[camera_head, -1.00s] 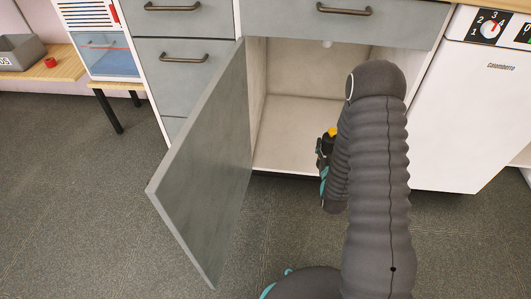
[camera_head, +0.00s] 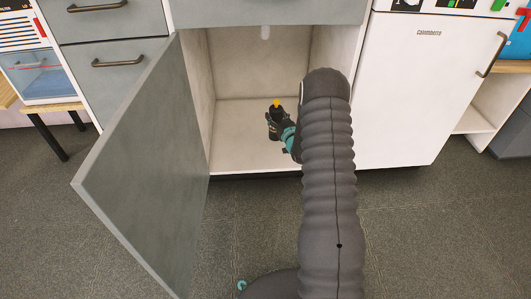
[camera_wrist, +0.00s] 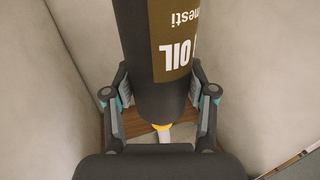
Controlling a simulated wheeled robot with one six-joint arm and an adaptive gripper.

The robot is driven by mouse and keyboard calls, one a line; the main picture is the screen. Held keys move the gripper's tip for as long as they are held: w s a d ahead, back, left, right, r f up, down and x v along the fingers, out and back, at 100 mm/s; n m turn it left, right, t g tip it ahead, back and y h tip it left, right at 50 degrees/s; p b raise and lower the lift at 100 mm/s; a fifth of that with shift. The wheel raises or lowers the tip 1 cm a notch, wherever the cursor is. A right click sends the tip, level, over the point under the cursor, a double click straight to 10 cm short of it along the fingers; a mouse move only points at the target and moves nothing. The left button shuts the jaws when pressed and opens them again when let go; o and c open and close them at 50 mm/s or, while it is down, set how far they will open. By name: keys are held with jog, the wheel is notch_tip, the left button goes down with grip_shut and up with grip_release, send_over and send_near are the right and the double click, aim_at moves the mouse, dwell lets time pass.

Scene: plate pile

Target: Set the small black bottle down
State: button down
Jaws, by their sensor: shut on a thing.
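The small black bottle (camera_wrist: 155,50) has a brown label reading "OIL" and fills the upper middle of the wrist view. Its yellow cap (camera_head: 277,103) shows upright at the top in the head view. My gripper (camera_head: 277,127) is shut on the bottle, with one finger on each side of it in the wrist view (camera_wrist: 158,95). In the head view the gripper and bottle are inside the opening of the open cabinet (camera_head: 255,80). The bottle's lower end is hidden by the gripper, so I cannot tell whether it touches the cabinet floor (camera_head: 240,150).
The grey cabinet door (camera_head: 140,170) stands open at the left. A white appliance (camera_head: 400,100) stands to the right of the opening. Drawers (camera_head: 105,60) are at the left, and a drawer front (camera_head: 265,10) is above the opening. The cabinet floor around the bottle looks clear.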

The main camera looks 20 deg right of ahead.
jog(key=shift+w+d+f, duration=0.1)
jog(key=shift+w+d, duration=0.05)
jog(key=shift+d, duration=0.35)
jog(key=shift+w+d+f, duration=0.1)
jog(key=shift+d, duration=0.4)
jog(key=shift+w+d+f, duration=0.1)
jog(key=shift+d+f, duration=0.05)
jog(key=shift+d, duration=0.15)
notch_tip(320, 180, down, 9)
jog(key=b, duration=0.1)
jog(key=shift+f, duration=0.2)
jog(key=shift+d+f+b, duration=0.1)
jog(key=shift+f+b, duration=0.05)
jog(key=shift+b, duration=0.25)
jog(key=shift+c, duration=1.8)
grip_release()
